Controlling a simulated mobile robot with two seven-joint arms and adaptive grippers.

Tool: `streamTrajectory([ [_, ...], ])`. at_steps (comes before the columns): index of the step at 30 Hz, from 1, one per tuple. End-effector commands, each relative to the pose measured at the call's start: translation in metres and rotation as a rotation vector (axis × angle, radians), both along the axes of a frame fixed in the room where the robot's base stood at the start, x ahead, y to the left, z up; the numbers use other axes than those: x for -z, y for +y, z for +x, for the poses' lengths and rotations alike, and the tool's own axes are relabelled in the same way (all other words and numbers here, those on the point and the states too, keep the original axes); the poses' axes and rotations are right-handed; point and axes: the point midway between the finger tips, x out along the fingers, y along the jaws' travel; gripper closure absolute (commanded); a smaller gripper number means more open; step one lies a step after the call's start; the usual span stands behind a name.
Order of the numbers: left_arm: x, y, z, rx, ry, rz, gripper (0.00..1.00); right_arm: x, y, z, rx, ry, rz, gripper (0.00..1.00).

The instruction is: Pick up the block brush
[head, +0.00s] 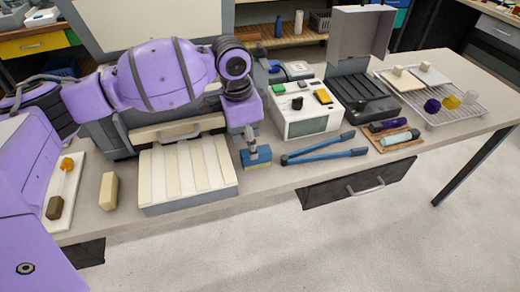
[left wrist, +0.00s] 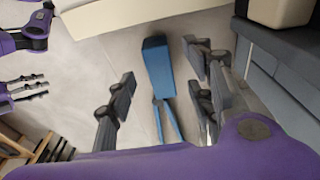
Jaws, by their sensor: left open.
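The block brush (head: 257,158) has a blue block body with a paler lower part. It stands on the table beside the right end of the slatted tray. My left gripper (head: 251,138) is directly above it, pointing down, its fingers close to the brush top. In the left wrist view the blue brush (left wrist: 157,66) lies between the spread fingers of my left gripper (left wrist: 160,85). I cannot tell whether the fingers touch it. Purple and grey finger-like parts at that view's left edge look like my right gripper (left wrist: 25,88); its opening is unclear.
Blue tongs (head: 318,150) lie just right of the brush. A cream instrument box (head: 305,120) stands behind them. The slatted tray (head: 190,180) is on the left, near the table's front edge. A wire rack (head: 440,112) is at far right.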

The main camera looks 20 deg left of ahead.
Motion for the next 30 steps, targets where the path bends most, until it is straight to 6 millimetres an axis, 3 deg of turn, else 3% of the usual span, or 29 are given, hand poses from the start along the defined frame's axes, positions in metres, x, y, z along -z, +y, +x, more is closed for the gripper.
streamTrajectory([
  [7,0.023,-0.008,0.005,0.001,0.001,0.0,0.52,0.007,-0.002,-0.013,0.003,0.026,-0.002,0.55],
  [15,0.057,-0.015,0.011,0.001,-0.001,0.0,0.52,0.001,0.0,0.0,-0.001,0.0,0.0,0.55],
  [30,0.058,-0.015,0.011,0.001,-0.003,0.0,0.52,-0.001,0.001,0.004,-0.003,-0.007,0.0,0.55],
])
